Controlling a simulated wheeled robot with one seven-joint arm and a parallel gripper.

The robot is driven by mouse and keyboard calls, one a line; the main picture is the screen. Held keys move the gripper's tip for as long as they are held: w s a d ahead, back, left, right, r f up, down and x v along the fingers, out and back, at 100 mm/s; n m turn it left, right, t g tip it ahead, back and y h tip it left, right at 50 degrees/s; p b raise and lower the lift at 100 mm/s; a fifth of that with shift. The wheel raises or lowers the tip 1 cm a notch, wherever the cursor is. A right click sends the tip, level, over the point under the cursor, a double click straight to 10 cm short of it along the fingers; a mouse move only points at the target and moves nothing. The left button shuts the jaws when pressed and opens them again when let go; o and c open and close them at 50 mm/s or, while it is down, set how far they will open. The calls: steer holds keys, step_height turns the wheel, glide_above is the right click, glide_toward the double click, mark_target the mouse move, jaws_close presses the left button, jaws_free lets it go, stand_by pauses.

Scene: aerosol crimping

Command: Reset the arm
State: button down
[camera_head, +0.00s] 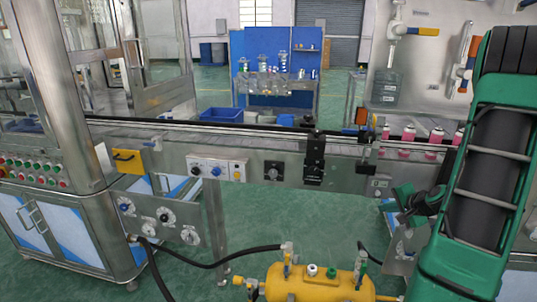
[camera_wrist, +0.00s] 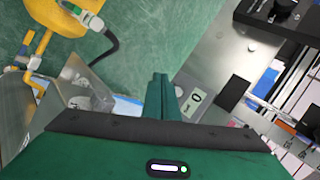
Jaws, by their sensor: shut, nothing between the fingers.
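My gripper (camera_wrist: 161,78) shows in the wrist view with its two green fingers together and nothing between them. In the head view my gripper (camera_head: 412,208) hangs at the right, beside the lower part of my green arm, in front of the conveyor line's steel side. It looks clear of the machine, but the gap is hard to judge.
A steel conveyor (camera_head: 270,140) crosses the head view, with several pink cans (camera_head: 436,136) at its right. A yellow tank (camera_head: 315,284) with black hoses stands in front and also shows in the wrist view (camera_wrist: 38,45). A glazed machine cabinet stands left. Green floor is open between.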

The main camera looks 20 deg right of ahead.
steer(key=shift+a, duration=0.1)
steer(key=s+a+r+n+g+y, duration=0.1)
steer(key=s+a+r+n+g, duration=0.15)
steer(key=a, duration=0.45)
steer(key=s+a+r+n+g+y, duration=0.1)
steer(key=s+a+r+n+g, duration=0.2)
steer(key=a, duration=0.4)
steer(key=s+a+r+n+g, duration=0.1)
steer(key=s+a+r, duration=0.1)
steer(key=s, duration=0.4)
steer(key=s+a+r+n+g, duration=0.2)
steer(key=s+a+r, duration=0.1)
steer(key=s+a, duration=0.2)
steer(key=s+a+r+n+g, duration=0.1)
steer(key=s+a+r+n, duration=0.1)
steer(key=s, duration=0.6)
steer(key=shift+s+a+r, duration=0.35)
steer(key=shift+s+a, duration=0.05)
steer(key=shift+a, duration=0.35)
steer(key=shift+w+f+g+h, duration=0.25)
steer(key=shift+w+h, duration=0.05)
steer(key=shift+w, duration=0.35)
